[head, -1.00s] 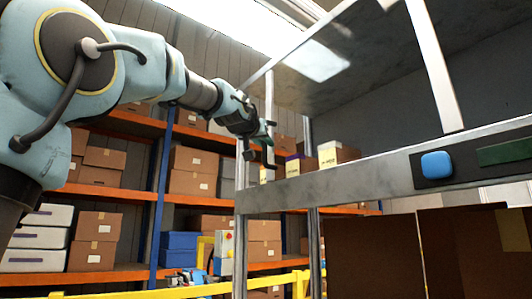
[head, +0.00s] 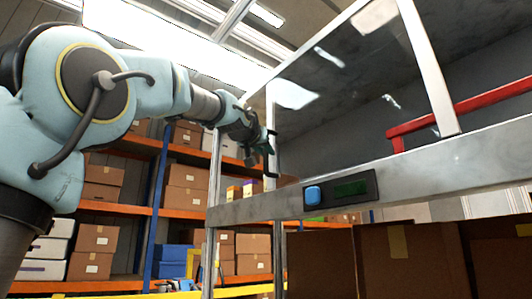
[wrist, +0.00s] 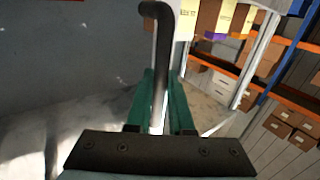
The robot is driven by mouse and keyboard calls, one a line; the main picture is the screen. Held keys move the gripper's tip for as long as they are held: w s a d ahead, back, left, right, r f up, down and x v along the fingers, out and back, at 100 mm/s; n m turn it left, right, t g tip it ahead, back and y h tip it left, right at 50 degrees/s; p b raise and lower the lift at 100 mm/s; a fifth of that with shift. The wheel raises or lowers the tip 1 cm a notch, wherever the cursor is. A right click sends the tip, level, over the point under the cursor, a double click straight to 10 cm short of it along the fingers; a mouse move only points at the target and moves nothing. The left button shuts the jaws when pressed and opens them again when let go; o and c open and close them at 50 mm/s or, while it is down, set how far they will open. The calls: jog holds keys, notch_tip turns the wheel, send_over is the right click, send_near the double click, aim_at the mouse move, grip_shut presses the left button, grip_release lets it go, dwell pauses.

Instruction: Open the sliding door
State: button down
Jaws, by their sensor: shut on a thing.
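The sliding door is a see-through panel (head: 345,80) in a light metal frame on the front of a large cabinet. A dark curved handle (wrist: 163,55) is at its left edge; in the head view (head: 273,155) it shows small and dark. My gripper (head: 264,150) reaches it from the left. In the wrist view, the green fingers of my gripper (wrist: 163,105) are shut on the handle's bar, one on each side. A gap shows between the door's left edge and the cabinet's left post (head: 214,160).
A grey beam (head: 420,160) runs below the door, with a blue button (head: 313,195) and a dark green display (head: 351,189). A red frame (head: 470,102) shows at right. Orange shelves with boxes (head: 96,238) and a yellow rail (head: 130,295) stand behind.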

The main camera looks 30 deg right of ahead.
jog(key=shift+s+d, duration=0.1)
jog(key=shift+s, duration=0.2)
jog(key=c, duration=1.1)
grip_release()
jog(key=b+v, duration=0.4)
jog(key=v, duration=0.6)
jog(key=shift+s+a, duration=0.25)
jog(key=shift+a, duration=0.05)
